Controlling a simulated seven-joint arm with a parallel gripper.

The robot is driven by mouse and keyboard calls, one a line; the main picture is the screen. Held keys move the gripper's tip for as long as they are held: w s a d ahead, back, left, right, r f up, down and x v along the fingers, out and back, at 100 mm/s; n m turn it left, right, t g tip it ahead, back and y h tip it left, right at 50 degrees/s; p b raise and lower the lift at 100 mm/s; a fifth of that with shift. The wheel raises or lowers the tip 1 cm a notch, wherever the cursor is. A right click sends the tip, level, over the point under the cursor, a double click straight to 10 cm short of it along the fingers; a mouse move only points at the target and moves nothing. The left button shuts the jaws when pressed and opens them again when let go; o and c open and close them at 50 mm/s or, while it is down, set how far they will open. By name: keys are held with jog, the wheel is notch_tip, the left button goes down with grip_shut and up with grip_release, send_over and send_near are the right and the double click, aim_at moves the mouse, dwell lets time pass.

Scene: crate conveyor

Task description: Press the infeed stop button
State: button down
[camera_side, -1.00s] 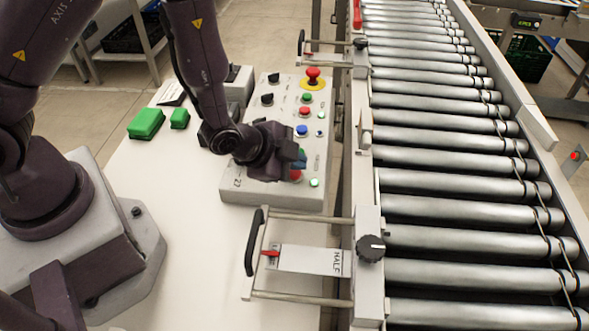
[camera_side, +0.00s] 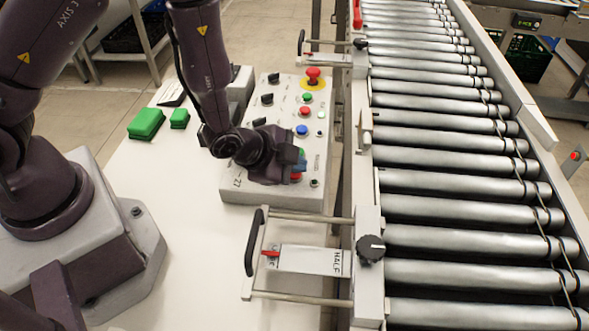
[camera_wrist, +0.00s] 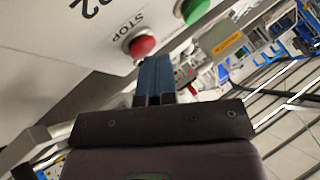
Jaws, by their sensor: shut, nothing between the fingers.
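The control box (camera_side: 240,190) stands on the white table, left of the roller conveyor. A red button (camera_side: 295,177) near its front edge is partly hidden behind my gripper (camera_side: 299,165). In the wrist view this red button (camera_wrist: 143,46) has the word STOP beside it, and a green button (camera_wrist: 194,10) sits to its right. My gripper (camera_wrist: 155,62) is shut and empty, its blue fingertips at the red button's lower edge. I cannot tell for certain whether they touch it. The small lamp (camera_side: 314,183) beside the red button is dark.
A red emergency button (camera_side: 312,75) on a yellow ring stands at the box's far end. Other buttons, black knobs (camera_side: 267,99) and a second red button (camera_side: 303,111) lie between. A handled gate (camera_side: 252,240) is in front. Green blocks (camera_side: 146,124) lie left.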

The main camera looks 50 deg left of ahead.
aim_at(294, 175)
jog(key=shift+r, duration=0.85)
jog(key=shift+r, duration=2.5)
